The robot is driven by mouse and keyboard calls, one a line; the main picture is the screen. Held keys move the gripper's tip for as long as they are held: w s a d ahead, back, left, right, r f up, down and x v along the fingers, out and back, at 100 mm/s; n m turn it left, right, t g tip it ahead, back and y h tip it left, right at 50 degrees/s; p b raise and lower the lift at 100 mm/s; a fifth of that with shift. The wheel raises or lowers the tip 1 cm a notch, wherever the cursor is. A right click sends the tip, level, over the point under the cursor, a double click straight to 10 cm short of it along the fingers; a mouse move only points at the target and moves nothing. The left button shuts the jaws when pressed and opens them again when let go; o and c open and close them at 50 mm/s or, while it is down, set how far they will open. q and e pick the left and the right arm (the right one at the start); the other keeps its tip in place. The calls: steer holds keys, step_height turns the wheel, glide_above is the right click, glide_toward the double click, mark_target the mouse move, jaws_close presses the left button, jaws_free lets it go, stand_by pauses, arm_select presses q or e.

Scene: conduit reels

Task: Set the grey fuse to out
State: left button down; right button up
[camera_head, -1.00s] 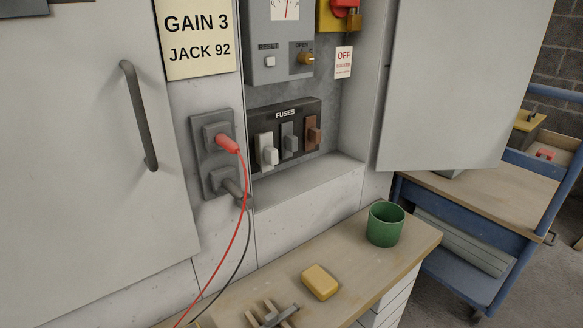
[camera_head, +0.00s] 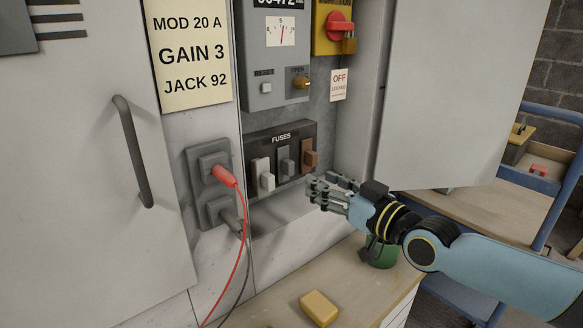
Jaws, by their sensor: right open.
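The grey fuse (camera_head: 286,165) is the middle one of three in the black fuse block (camera_head: 253,142) labelled FUSES. It sits between a white fuse (camera_head: 263,177) on its left and a brown fuse (camera_head: 310,160) on its right. My right gripper (camera_head: 318,190) is open and empty, just below and right of the fuse block, with its fingers pointing left. It appears apart from the fuses. My left gripper is not in view.
A grey meter box (camera_head: 274,85) and a yellow switch with a red knob (camera_head: 340,28) are above. A red plug (camera_head: 222,175) with a cable is at the left. A yellow block (camera_head: 319,308) lies on the bench, and a green cup (camera_head: 381,253) stands behind my right arm.

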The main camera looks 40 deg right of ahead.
mark_target(292, 166)
steer(key=w+b, duration=0.1)
steer(key=w, duration=0.2)
steer(key=w+b, duration=0.2)
steer(key=w, duration=0.1)
steer(key=w+b, duration=0.1)
steer(key=w, duration=0.2)
steer(key=shift+a+f+b, duration=0.25)
steer(key=shift+a+b, duration=0.05)
steer(key=shift+a, duration=0.05)
steer(key=shift+w+r, duration=0.15)
steer(key=shift+w, duration=0.5)
steer(key=shift+a, duration=0.1)
jaws_close()
